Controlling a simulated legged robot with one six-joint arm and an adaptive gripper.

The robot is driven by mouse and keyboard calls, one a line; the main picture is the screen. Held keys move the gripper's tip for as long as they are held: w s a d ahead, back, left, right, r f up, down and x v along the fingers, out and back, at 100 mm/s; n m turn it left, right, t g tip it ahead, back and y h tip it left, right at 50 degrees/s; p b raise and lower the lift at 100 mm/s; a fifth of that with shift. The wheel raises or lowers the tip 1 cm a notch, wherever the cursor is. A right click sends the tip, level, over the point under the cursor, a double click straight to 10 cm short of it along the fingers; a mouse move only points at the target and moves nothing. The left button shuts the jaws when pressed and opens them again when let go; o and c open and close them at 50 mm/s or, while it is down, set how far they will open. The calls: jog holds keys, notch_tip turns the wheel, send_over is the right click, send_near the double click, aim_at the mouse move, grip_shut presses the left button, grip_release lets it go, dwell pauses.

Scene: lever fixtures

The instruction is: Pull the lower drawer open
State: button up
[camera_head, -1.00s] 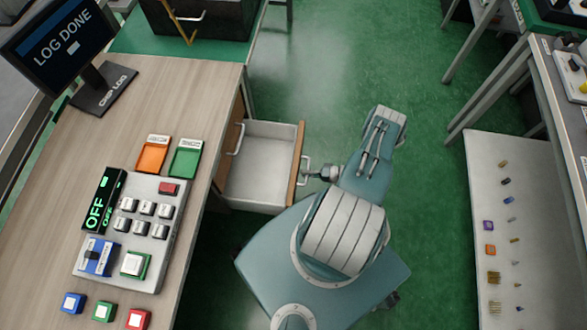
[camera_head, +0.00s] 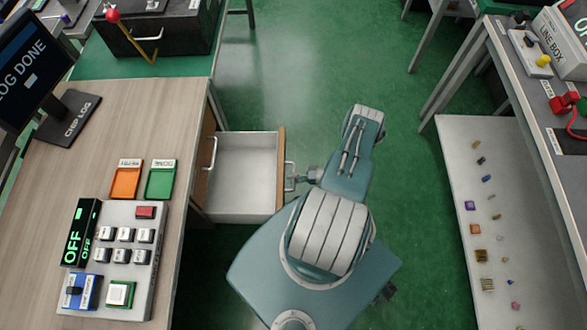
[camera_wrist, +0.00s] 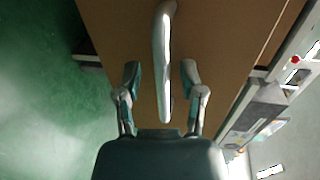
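The lower drawer (camera_head: 245,170) stands pulled out from the wooden desk, with an empty pale interior and a brown front. Its silver handle (camera_head: 290,176) faces right, and it also shows in the wrist view (camera_wrist: 163,60). My gripper (camera_head: 297,178) is at this handle. In the wrist view my gripper (camera_wrist: 160,75) has one finger on each side of the handle, with gaps between fingers and bar. It looks open around the handle, not clamped. Another handle (camera_head: 211,153), on the desk's front above the drawer, sits flush with the closed part.
The desk top (camera_head: 130,120) holds a button panel (camera_head: 120,240), an orange tray (camera_head: 126,180), a green tray (camera_head: 161,181) and a monitor (camera_head: 30,70). A low white shelf (camera_head: 460,150) with small parts stands at right. Green floor (camera_head: 310,60) is free ahead and between.

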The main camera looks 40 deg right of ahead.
jog(key=v, duration=1.2)
